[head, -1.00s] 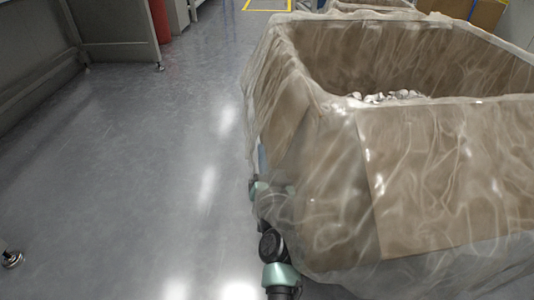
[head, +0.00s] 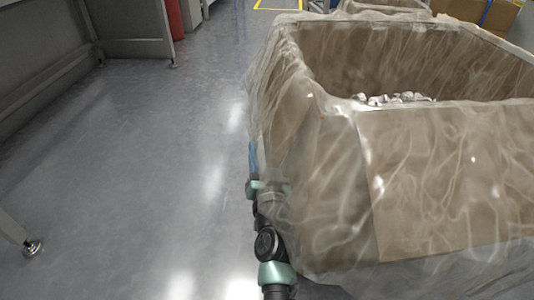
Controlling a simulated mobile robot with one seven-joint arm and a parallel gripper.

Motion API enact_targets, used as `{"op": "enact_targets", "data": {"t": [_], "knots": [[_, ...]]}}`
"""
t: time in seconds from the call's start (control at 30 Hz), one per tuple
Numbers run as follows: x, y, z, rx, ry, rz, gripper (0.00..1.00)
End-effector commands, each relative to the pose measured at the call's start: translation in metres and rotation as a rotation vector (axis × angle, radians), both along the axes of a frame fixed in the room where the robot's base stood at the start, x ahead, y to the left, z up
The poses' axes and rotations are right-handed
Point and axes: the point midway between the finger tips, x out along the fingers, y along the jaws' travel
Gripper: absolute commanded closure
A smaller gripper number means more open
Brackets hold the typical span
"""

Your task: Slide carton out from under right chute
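A large brown carton (head: 440,185), lined with a clear plastic film, fills the right half of the head view. Its open top faces up, and a small heap of shiny pale pieces (head: 395,99) lies inside. My arm, black with teal joints, reaches up along the carton's left side. My gripper is not visible; the end of the arm goes behind the plastic film and the carton's left side. I cannot tell whether it touches the carton. No chute can be made out in this view.
Clear grey floor (head: 150,150) lies to the left of the carton. A grey metal frame (head: 60,50) and a red cylinder (head: 175,18) stand at the upper left. A machine foot (head: 33,247) is at the lower left. Another carton (head: 385,6) and yellow floor marking (head: 277,9) are at the back.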

Motion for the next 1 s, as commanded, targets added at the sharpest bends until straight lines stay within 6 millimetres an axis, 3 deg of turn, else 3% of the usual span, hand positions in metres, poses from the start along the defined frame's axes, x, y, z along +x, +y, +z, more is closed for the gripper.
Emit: {"op": "enact_targets", "data": {"t": [0.03,1.0], "knots": [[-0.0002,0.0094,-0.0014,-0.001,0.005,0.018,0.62],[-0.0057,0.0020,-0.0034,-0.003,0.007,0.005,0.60]]}}
